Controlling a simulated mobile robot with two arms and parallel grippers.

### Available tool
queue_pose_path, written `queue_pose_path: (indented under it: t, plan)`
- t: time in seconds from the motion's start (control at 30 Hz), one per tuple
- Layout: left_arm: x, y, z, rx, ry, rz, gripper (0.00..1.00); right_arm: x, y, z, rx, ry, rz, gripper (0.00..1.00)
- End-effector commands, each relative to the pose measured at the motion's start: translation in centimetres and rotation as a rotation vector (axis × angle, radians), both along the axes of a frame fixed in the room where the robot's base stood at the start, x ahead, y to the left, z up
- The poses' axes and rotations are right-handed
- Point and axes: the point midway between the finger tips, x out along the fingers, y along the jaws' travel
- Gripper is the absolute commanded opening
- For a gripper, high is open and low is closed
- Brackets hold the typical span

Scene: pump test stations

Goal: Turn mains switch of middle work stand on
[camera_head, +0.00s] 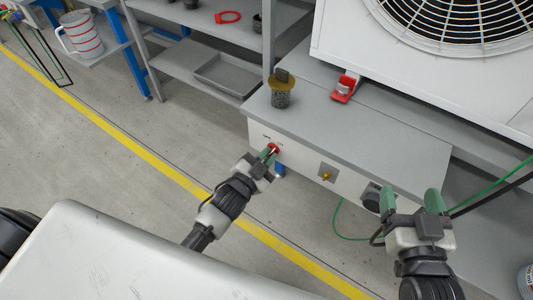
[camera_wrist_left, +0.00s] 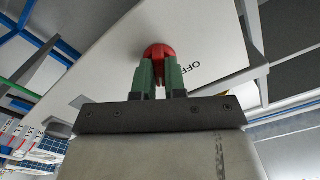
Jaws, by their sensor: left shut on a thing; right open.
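The red mains switch (camera_head: 273,148) sits on the white front panel (camera_head: 308,162) of the middle work stand, near the panel's left end. In the left wrist view the red knob (camera_wrist_left: 158,49) is between the green fingertips, with an "OFF" label beside it on the panel. My left gripper (camera_head: 267,154) is shut on the switch; its fingers also show in the wrist view (camera_wrist_left: 159,72). The fingers hide part of the knob, so its exact setting is unclear. My right gripper (camera_head: 411,200) is open and empty, in front of the panel's right part.
A brass fitting (camera_head: 327,173) and a dark round socket (camera_head: 371,197) are also on the panel. A strainer with a yellow rim (camera_head: 283,92) and a red clamp-like part (camera_head: 345,88) stand on top. A large fan unit (camera_head: 420,60) is behind. Green hoses hang nearby.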

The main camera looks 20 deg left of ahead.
Motion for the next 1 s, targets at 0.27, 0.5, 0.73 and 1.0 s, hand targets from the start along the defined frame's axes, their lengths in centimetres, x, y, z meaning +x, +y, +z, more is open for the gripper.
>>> queue_pose_path:
  t: [0.27, 0.5, 0.73, 1.0]
  plan:
    - [0.01, -0.01, -0.04, 0.012, -0.002, 0.0, 0.0, -0.04, -0.06, -0.25, -0.004, 0.018, -0.001, 0.77]
    - [0.01, -0.02, -0.03, 0.012, -0.003, -0.001, 0.22, -0.03, -0.05, -0.23, -0.004, 0.017, -0.001, 0.77]
    - [0.01, -0.01, -0.01, 0.01, -0.003, 0.0, 0.37, -0.03, -0.04, -0.2, -0.004, 0.017, -0.001, 0.77]
    - [-0.95, 0.26, 0.04, 0.009, -0.001, 0.0, 0.37, -0.14, -0.21, -0.73, -0.016, 0.065, -0.004, 0.77]
